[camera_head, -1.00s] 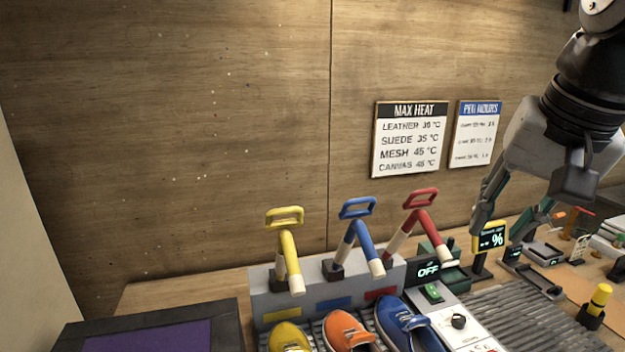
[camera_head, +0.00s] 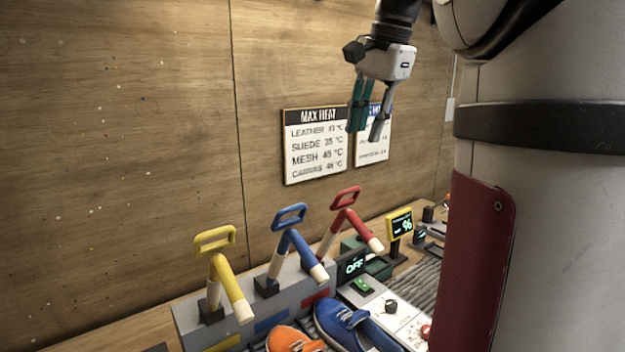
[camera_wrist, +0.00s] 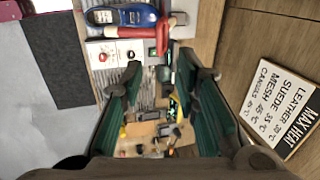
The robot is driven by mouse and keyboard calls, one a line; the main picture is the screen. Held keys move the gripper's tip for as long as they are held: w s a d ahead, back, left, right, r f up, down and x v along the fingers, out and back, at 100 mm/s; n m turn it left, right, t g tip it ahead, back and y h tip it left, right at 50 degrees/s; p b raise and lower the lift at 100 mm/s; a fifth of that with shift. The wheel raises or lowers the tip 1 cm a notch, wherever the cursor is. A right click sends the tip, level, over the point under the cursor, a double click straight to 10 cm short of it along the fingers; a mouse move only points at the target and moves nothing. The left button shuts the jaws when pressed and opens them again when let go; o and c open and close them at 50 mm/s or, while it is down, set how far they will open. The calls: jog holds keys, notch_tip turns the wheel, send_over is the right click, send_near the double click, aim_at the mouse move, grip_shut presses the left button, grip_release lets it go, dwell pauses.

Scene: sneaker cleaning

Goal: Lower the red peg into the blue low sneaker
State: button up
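The red peg (camera_head: 349,215) has a loop handle and a white tip that points down and forward. It stands raised at the right end of the grey rack. The blue low sneaker (camera_head: 352,328) lies below and in front of it, partly cut off by the frame. In the wrist view the red peg (camera_wrist: 132,32) lies just below the blue sneaker (camera_wrist: 122,20). My gripper (camera_head: 366,134) hangs in the air above and slightly right of the red peg, apart from it. Its fingers are open, with nothing between them, as the wrist view (camera_wrist: 161,68) also shows.
A yellow peg (camera_head: 226,275) and a blue peg (camera_head: 301,253) stand left of the red one on the rack. An orange sneaker (camera_head: 295,341) lies beside the blue one. A control panel reading OFF (camera_head: 355,266) and a percent display (camera_head: 400,223) stand to the right.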

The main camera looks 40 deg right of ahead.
aim_at(350, 189)
jog(key=x, duration=1.2)
jog(key=shift+f+p, duration=0.15)
jog(key=shift+p, duration=0.15)
grip_shut()
